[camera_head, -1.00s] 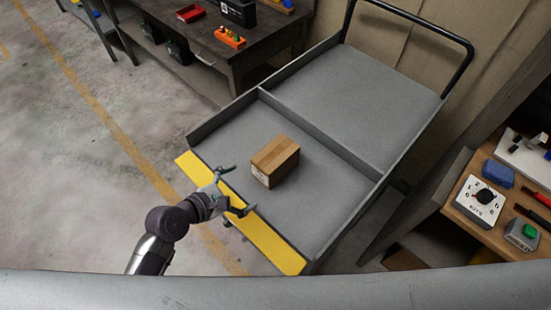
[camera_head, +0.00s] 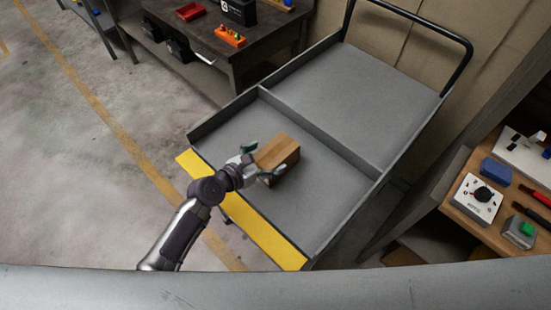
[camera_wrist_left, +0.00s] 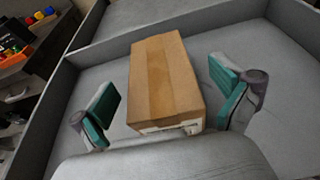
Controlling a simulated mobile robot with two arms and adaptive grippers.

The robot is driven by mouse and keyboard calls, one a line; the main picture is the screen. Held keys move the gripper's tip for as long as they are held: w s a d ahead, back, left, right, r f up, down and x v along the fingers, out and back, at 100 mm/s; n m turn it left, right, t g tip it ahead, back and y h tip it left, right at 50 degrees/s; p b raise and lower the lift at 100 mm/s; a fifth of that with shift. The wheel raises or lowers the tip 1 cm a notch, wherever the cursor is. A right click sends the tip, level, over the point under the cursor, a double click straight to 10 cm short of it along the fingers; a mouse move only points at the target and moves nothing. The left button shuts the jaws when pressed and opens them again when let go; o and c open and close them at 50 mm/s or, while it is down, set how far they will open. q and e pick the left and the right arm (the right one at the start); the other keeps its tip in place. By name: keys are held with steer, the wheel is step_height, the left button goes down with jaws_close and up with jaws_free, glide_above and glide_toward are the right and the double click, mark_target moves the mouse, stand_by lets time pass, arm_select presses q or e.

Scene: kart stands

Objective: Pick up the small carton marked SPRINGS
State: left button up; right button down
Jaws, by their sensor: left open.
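The small brown carton (camera_head: 280,153) lies on the grey bed of the cart, in the front compartment near the yellow edge. No marking on it can be read. In the left wrist view the carton (camera_wrist_left: 165,80) lies between the spread fingers. My left gripper (camera_head: 264,162) is open at the carton's near end, with its fingers on either side. In the left wrist view the gripper (camera_wrist_left: 168,104) shows teal pads with a gap on both sides of the carton. The carton's near lower end is partly hidden by the gripper. My right gripper is not in view.
The cart (camera_head: 345,162) has low side walls, a divider and a black handle (camera_head: 466,45). A dark workbench (camera_head: 235,55) stands at the upper left. A wooden shelf (camera_head: 480,215) with a dial box and tools stands at the right. The bed around the carton is clear.

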mark_target(273, 153)
arm_select(q)
steer(key=x, duration=0.4)
steer(key=shift+w+a+f, duration=0.1)
steer(key=shift+w, duration=0.05)
steer(key=shift+c, duration=1)
steer(key=c, duration=1.3)
